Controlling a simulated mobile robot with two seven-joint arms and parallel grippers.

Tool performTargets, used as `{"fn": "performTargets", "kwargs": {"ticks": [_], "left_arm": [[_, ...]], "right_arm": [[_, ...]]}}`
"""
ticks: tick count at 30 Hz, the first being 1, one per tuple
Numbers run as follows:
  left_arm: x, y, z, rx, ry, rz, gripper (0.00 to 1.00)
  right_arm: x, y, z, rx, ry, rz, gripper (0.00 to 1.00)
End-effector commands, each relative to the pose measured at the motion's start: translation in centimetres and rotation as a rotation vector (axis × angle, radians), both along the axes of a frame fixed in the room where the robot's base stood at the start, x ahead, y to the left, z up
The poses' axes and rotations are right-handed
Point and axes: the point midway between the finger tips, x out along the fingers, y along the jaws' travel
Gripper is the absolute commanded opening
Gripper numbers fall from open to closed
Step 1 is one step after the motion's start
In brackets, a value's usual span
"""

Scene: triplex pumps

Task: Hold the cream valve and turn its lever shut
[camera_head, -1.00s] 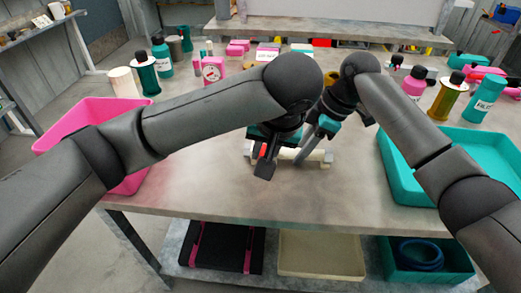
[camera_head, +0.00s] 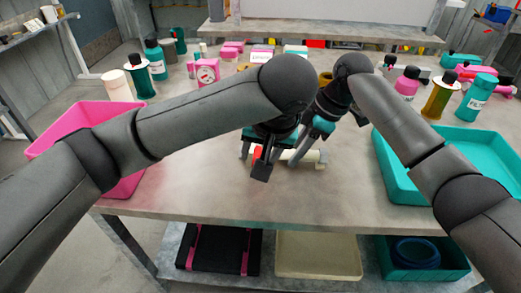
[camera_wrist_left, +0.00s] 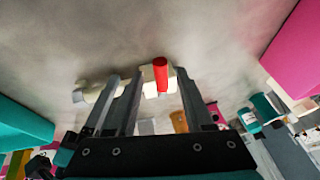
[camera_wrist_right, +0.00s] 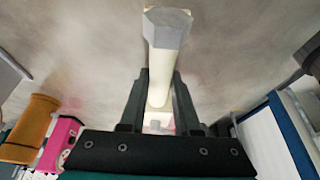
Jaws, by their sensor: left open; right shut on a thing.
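The cream valve (camera_head: 312,157) is low over the front middle of the table, partly hidden by my arms. Its red lever (camera_head: 257,153) shows at its left end. In the right wrist view my right gripper (camera_wrist_right: 158,78) is shut on the cream pipe body (camera_wrist_right: 165,55), which has a grey hexagonal end (camera_wrist_right: 167,22). In the left wrist view my left gripper (camera_wrist_left: 160,75) is open. The red lever (camera_wrist_left: 160,78) stands between its two fingers with a gap on each side. The valve's middle is hidden behind the grippers in the head view.
A pink bin (camera_head: 62,133) stands at the table's left and a teal tray (camera_head: 400,182) at its right. Several bottles and boxes, such as a pink dial device (camera_head: 207,72), stand farther back. The table front is clear.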

Motion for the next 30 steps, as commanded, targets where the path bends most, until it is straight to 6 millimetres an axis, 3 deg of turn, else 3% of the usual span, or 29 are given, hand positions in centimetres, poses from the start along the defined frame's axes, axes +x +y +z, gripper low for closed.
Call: {"fn": "performTargets", "kwargs": {"ticks": [8,24,30], "left_arm": [[-0.4,-0.3,1.6,0.000,-0.007,-0.003,0.52],[-3.4,-1.7,8.6,0.001,-0.006,-0.002,0.52],[-4.2,-2.1,10.3,0.000,-0.002,0.000,0.52]], "right_arm": [[0.1,0.0,0.2,0.003,-0.003,0.000,0.00],[0.1,0.0,0.2,0.003,-0.003,0.000,0.00],[0.1,0.0,0.2,0.003,-0.003,0.000,0.00]]}}
